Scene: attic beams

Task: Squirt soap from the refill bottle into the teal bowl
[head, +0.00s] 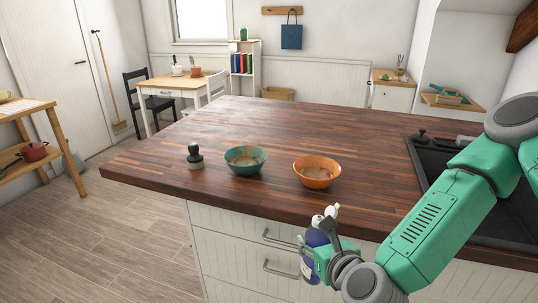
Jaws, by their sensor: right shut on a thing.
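The teal bowl (245,160) stands upright on the dark wooden counter (270,120), left of an orange bowl. Brown marks show inside it. The refill bottle (314,243) is dark blue with a pale label and a white top. My right gripper (318,247) is shut on the bottle and holds it nearly upright in front of the counter's front edge, to the right of and nearer than the teal bowl. The gripper covers part of the bottle. My left gripper is not in view.
An orange bowl (317,171) stands right of the teal bowl, and a dark-handled brush (195,156) stands left of it. A black sink (438,160) is set into the counter at the right, partly behind my right arm. The back of the counter is clear.

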